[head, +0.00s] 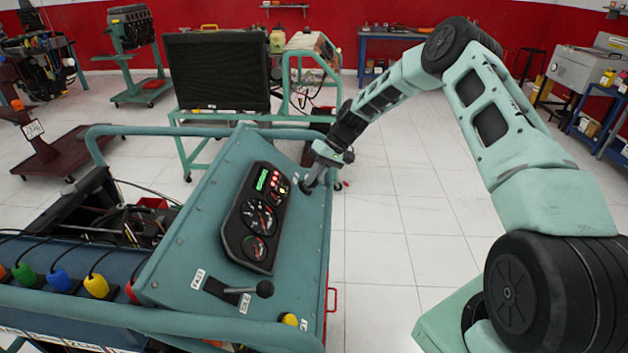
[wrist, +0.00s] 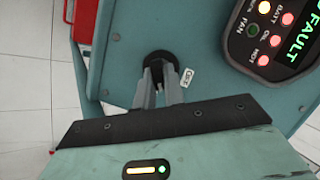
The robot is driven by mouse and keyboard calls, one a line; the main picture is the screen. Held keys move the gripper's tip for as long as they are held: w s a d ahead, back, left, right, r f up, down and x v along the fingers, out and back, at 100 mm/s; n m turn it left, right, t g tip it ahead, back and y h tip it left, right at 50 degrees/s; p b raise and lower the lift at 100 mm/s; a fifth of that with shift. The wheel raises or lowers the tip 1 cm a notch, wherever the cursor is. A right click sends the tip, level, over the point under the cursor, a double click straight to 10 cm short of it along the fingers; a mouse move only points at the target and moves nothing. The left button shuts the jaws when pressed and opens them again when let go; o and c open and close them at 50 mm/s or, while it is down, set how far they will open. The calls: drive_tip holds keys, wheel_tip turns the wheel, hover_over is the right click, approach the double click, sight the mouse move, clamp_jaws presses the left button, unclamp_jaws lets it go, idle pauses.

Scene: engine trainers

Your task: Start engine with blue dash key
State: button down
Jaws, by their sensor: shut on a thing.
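The teal dash console (head: 205,235) stands in front of me, with a black gauge panel (head: 246,238) on its sloping face. My gripper (head: 308,186) is at the console's upper right edge, right of the gauges. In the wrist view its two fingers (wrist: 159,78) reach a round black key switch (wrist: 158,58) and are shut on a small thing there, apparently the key. The key itself is hidden between the fingers, and its colour does not show. A small white label (wrist: 186,77) is beside the switch. The gauge display (wrist: 300,38) shows "FAULT" in green, with red lamps lit.
A black-knobbed lever (head: 263,289) sticks out low on the console. Teal rails (head: 110,318) frame the console, and coloured plugs (head: 97,286) line its left side. A teal cart (head: 190,152) with a dark radiator (head: 217,72) stands behind. The tiled floor at right is open.

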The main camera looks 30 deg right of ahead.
drive_tip(key=shift+s+f+m+y+b, duration=0.1)
drive_tip(key=shift+f+m+y+b, duration=0.15)
drive_tip(key=shift+m, duration=0.7)
drive_tip(key=shift+s+f+m+y+b, duration=0.15)
drive_tip(key=shift+m+y, duration=0.2)
drive_tip(key=shift+m, duration=0.6)
drive_tip(key=shift+a, duration=0.1)
drive_tip(key=c, duration=1.5)
unclamp_jaws()
drive_tip(key=shift+w+a+r, duration=0.15)
drive_tip(key=shift+w, duration=0.1)
drive_tip(key=shift+d+r, duration=0.1)
drive_tip(key=shift+d, duration=0.15)
drive_tip(key=shift+d+r, duration=0.15)
drive_tip(key=shift+d, duration=0.1)
drive_tip(key=b+v, duration=0.3)
drive_tip(key=v, duration=1.3)
drive_tip(key=shift+s+d+r, duration=0.1)
drive_tip(key=shift+d+r, duration=0.1)
